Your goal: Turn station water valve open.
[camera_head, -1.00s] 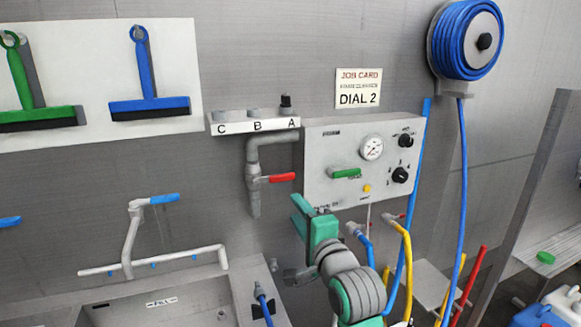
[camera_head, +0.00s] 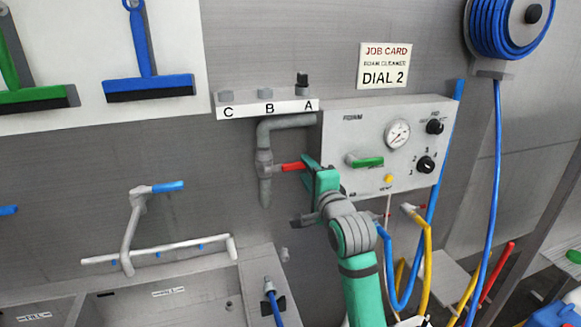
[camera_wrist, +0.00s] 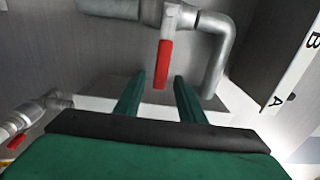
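The station water valve has a red lever (camera_head: 293,167) on a grey vertical pipe (camera_head: 265,186), left of the foam panel. The lever points sideways to the right, across the pipe. In the wrist view the red lever (camera_wrist: 164,65) hangs between my two green fingers, with its end near fingertip level. My gripper (camera_head: 311,167) is at the lever's free end in the head view; it also shows open in the wrist view (camera_wrist: 158,80), with a gap on both sides of the lever. I cannot tell whether a finger touches it.
The foam panel (camera_head: 352,123) with a gauge (camera_head: 397,134), black knobs and a green lever (camera_head: 366,161) is close to my gripper's right. An A, B, C shelf (camera_head: 240,109) is above the pipe. Blue and yellow hoses (camera_head: 426,250) hang at lower right. A sink lies lower left.

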